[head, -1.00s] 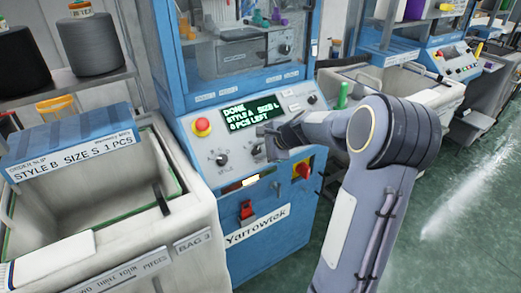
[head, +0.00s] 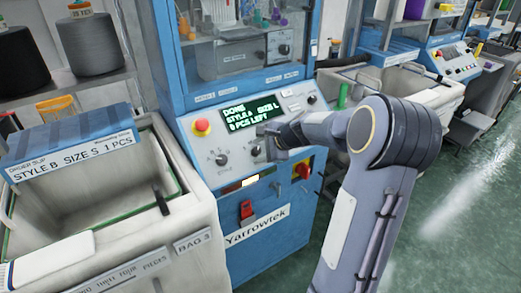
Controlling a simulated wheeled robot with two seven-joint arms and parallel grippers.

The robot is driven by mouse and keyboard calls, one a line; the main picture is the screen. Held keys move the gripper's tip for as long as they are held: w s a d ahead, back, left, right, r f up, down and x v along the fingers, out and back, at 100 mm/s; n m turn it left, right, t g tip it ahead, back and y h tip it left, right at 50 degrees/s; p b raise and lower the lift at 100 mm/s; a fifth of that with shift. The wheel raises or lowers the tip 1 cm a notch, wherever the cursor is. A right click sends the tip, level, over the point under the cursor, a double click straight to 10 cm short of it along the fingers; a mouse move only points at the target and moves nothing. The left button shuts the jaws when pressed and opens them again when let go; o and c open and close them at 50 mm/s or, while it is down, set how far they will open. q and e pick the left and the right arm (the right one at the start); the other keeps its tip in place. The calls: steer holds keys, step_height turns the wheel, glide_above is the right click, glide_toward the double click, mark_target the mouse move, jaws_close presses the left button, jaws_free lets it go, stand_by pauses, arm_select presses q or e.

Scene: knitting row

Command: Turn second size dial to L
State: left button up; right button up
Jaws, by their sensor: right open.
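The near blue machine's display (head: 250,114) reads DONE, STYLE A, SIZE L, with a pieces-left line. Below it are a style dial (head: 221,159) and, to its right, a second dial (head: 256,150), mostly hidden behind my gripper; its pointer setting cannot be read. My right gripper (head: 265,143) is open, with its fingers at or just in front of this second dial. Whether they touch it cannot be told. My left gripper is not in view.
A red latch (head: 247,210) is lower down. A bin (head: 100,250) stands left, under a STYLE B SIZE S slip (head: 68,146). Another machine (head: 455,60) stands back right.

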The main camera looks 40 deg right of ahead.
steer(key=v, duration=0.8)
steer(key=shift+w+f, duration=0.1)
